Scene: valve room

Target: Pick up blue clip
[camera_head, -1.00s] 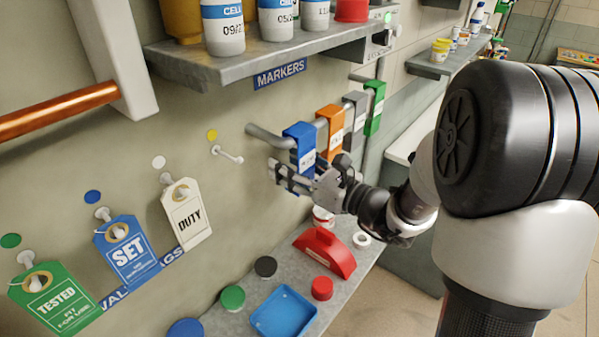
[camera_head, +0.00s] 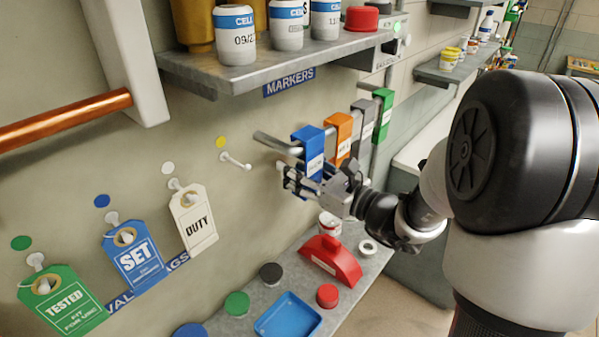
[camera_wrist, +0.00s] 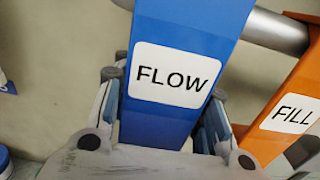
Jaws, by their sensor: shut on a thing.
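The blue clip (camera_head: 308,148) hangs on a grey rail (camera_head: 276,143) under the MARKERS sign. In the wrist view the blue clip (camera_wrist: 188,38) fills the middle and bears a white label reading FLOW. My gripper (camera_head: 305,184) is at the lower part of the clip. In the wrist view the fingers of my gripper (camera_wrist: 165,118) stand on both sides of the clip, shut on it below and beside the label. The clip's top is outside the wrist view, and its lower end is hidden by my gripper.
An orange clip (camera_head: 338,134) labelled FILL hangs close to the right, then a grey clip (camera_head: 362,122) and a green clip (camera_head: 383,108). A shelf (camera_head: 250,72) with jars is above. Below are a red holder (camera_head: 330,260) and a blue tray (camera_head: 288,318) on a lower shelf.

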